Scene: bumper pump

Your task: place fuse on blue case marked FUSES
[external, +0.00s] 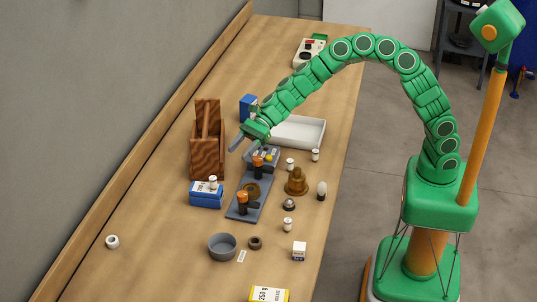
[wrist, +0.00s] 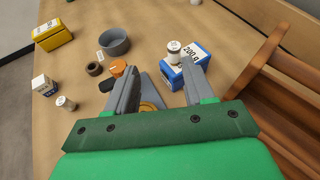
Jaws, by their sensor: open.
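A blue case (external: 206,198) with a white label stands on the bench. My gripper (external: 238,143) is open and empty, above and behind the case. In the wrist view, the open fingers (wrist: 160,66) have the case by the right fingertip. A second blue case (external: 248,106) stands farther back, its marking hidden. More white fuse-like cylinders (external: 290,164) (external: 288,225) stand on the bench.
A wooden tote (external: 206,150) stands beside the case, towards the wall. A grey fixture (external: 240,208) with orange-topped posts, a brass bell-shaped part (external: 297,181), a grey bowl (external: 222,247) and a white tray (external: 299,131) stand around. The bench's near left is mostly clear.

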